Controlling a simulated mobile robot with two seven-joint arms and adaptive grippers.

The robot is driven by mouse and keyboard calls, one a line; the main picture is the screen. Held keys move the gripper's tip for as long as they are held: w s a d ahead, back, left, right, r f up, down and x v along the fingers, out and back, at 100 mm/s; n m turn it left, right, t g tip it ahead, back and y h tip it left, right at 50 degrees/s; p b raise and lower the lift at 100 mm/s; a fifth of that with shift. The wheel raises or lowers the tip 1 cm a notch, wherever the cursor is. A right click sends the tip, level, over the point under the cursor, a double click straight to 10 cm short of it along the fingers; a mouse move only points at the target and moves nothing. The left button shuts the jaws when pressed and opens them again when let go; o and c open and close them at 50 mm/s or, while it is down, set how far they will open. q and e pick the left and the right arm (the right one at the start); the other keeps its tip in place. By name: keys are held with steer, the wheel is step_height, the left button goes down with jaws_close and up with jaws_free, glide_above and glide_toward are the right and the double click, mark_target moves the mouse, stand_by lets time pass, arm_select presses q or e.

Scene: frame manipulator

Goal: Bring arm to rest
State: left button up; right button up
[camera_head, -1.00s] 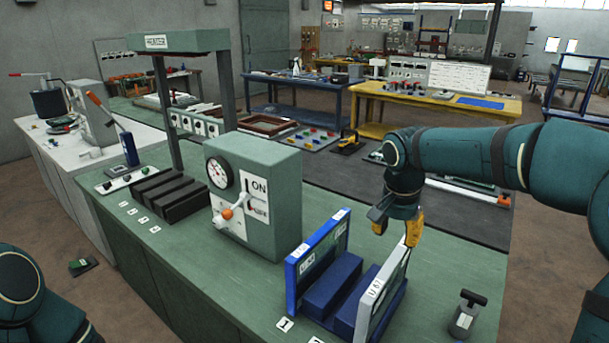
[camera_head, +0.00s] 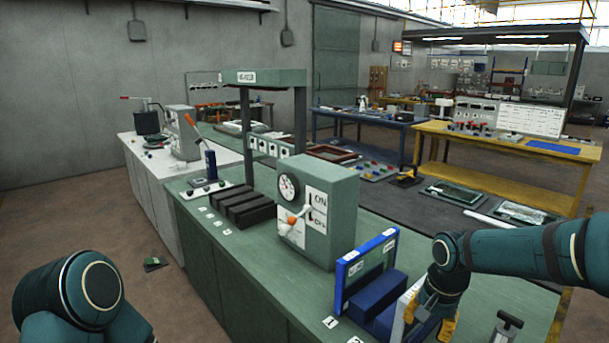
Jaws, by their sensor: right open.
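My right gripper (camera_head: 430,318) hangs at the lower right with its yellow-tipped fingers apart and pointing down. It is open, just right of a white framed panel (camera_head: 401,312) and partly covering it. I cannot tell whether the fingers touch the panel. The panel stands on edge beside a blue block (camera_head: 376,294) and a blue framed panel (camera_head: 364,262) on the green bench. My right arm (camera_head: 515,250) comes in from the right. A rounded part of my left arm (camera_head: 85,290) shows at the lower left; its gripper is out of view.
The green bench (camera_head: 265,290) carries a grey-green box (camera_head: 325,205) with dial and lever, and dark blocks (camera_head: 243,203). A small grey object with a black handle (camera_head: 507,325) stands right of my right gripper. A yellow table (camera_head: 500,150) stands behind.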

steer(key=s+a+f+n+y, duration=0.1)
steer(key=a+f+n+y, duration=0.1)
steer(key=a+f, duration=0.6)
steer(key=s+a+f+n, duration=0.1)
steer(key=s+a+f, duration=0.2)
steer(key=s+f, duration=0.5)
steer(key=s+a+f+n+y, duration=0.1)
steer(key=s+a+f, duration=0.3)
steer(key=s+f, duration=0.4)
step_height(320, 180, down, 3)
steer(key=shift+r+n+t, duration=0.2)
steer(key=shift+n+t, duration=0.1)
steer(key=shift+n, duration=0.4)
steer(key=shift+s, duration=0.1)
